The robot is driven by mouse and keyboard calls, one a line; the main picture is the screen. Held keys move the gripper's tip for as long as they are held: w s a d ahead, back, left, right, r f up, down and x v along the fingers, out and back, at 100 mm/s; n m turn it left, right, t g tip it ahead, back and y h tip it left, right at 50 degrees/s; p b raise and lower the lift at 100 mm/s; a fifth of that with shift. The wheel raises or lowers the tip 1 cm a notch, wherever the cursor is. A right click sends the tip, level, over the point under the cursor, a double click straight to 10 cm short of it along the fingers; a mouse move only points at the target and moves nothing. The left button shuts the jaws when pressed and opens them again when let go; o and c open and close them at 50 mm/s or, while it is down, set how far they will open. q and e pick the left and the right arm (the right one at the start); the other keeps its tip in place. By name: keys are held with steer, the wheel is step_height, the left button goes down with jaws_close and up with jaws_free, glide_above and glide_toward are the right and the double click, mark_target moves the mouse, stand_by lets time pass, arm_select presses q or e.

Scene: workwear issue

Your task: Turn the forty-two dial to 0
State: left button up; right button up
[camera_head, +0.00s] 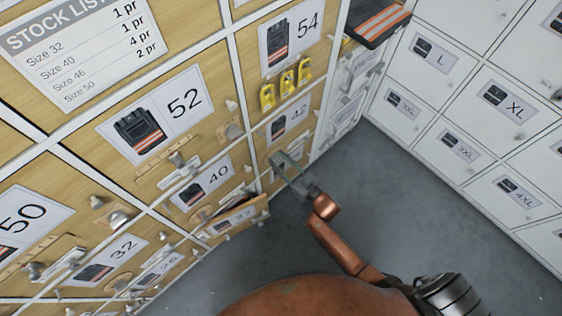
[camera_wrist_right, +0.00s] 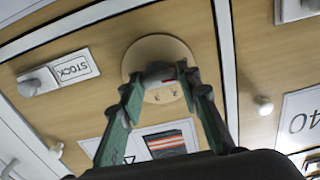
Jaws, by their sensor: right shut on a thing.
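The forty-two door carries a card (camera_head: 288,121) with a picture of dark trousers, seen in the head view. In the right wrist view its dial is a round wooden disc (camera_wrist_right: 160,50) with a grey knob bearing a small red mark. My right gripper (camera_wrist_right: 161,82) has its two green fingers on either side of the knob and is shut on it. In the head view my right gripper (camera_head: 282,165) reaches the door below the 42 card and hides the dial. The number the dial points to cannot be read. My left gripper is not in view.
Yellow tags (camera_head: 286,87) hang above the 42 card. A small drawer or flap (camera_head: 238,216) stands out below the 40 card (camera_head: 210,182). White lockers (camera_head: 470,100) stand at the right. Grey floor (camera_head: 400,200) lies clear between.

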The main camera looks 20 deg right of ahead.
steer(key=shift+n, duration=0.6)
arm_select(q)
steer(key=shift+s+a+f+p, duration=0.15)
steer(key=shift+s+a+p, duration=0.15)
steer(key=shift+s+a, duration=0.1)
arm_select(e)
steer(key=shift+a+n, duration=0.1)
steer(key=shift+n, duration=0.5)
steer(key=o, duration=1.2)
steer(key=shift+c, duration=0.2)
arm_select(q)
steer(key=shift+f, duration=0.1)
arm_select(e)
steer(key=shift+s, duration=0.1)
steer(key=v, duration=1.2)
